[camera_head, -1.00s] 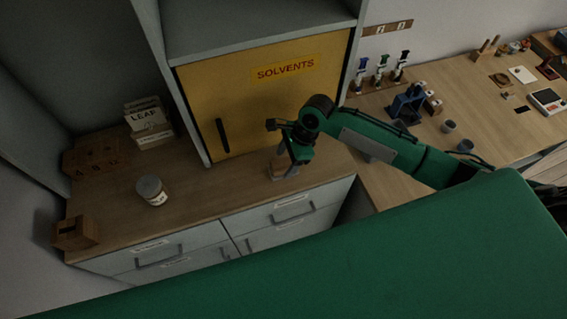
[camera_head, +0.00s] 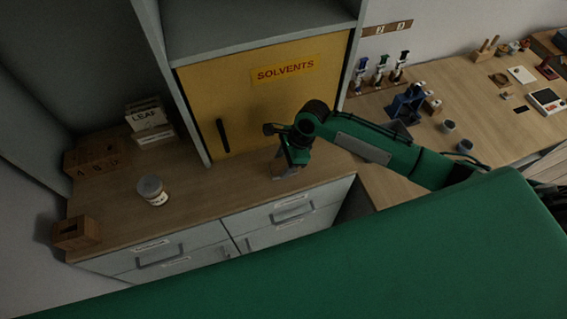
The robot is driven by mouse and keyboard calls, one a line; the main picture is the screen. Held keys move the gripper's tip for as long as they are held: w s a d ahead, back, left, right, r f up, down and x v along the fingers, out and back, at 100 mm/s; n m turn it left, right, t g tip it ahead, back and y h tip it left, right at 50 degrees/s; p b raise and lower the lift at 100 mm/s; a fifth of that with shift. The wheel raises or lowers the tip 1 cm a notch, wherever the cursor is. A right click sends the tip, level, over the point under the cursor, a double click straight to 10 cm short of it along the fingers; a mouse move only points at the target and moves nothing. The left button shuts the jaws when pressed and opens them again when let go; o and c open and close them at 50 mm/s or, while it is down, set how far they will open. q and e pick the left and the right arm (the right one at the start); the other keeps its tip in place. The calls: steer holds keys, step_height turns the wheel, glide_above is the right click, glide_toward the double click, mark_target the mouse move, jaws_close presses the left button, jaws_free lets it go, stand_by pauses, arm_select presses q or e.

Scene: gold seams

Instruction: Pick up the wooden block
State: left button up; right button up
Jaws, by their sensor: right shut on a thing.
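My right gripper (camera_head: 285,169) points down at the counter in front of the yellow cabinet door. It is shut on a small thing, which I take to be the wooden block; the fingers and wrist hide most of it. Whether it touches the counter or is raised a little I cannot tell. My left gripper is not in view.
The wooden counter (camera_head: 215,195) carries a lidded jar (camera_head: 151,190), a slotted wooden box (camera_head: 76,233), a lettered wooden holder (camera_head: 95,158) and a LEAF box (camera_head: 148,117). The SOLVENTS door (camera_head: 265,105) stands close behind my gripper. Counter between jar and gripper is clear.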

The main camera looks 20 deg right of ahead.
mark_target(283, 162)
step_height(283, 162, up, 20)
steer(key=b, duration=0.3)
steer(key=shift+f, duration=0.2)
